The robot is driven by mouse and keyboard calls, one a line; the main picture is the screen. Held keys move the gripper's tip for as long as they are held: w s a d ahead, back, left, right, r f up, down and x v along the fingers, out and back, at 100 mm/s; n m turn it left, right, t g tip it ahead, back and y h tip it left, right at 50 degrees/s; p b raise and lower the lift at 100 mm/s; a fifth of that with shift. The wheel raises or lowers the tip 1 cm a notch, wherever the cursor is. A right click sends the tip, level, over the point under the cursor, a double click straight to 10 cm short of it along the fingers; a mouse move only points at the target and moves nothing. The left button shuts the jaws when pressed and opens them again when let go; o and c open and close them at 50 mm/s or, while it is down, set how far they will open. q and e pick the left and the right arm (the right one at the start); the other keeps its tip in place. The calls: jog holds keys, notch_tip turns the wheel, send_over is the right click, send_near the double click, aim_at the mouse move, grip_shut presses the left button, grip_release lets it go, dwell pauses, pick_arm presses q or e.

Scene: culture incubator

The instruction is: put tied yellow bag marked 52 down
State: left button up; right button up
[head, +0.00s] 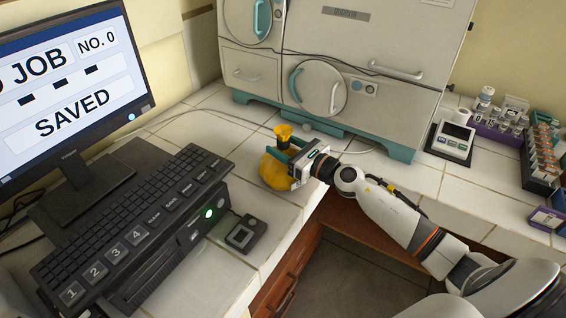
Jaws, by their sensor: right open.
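The tied yellow bag (275,173) sits on the white tiled counter near its front edge, in the middle of the head view. Its gathered neck (283,133) points up. No number shows on the side I see. My right gripper (284,158) is open at the bag, with its fingers around or beside the upper part below the neck; I cannot tell whether they touch it. The gripper hides part of the bag's right side. My left gripper is not in view.
A monitor (70,80), keyboard (130,215) and small black device (246,234) stand left of the bag. The incubator (340,70) stands behind it. A scale (450,141) and vial racks (498,125) are at the right. Bare tile lies around the bag.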

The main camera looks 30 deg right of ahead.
jog(key=shift+w+a, duration=0.1)
jog(key=shift+w, duration=0.1)
grip_shut()
jog(key=shift+r, duration=0.15)
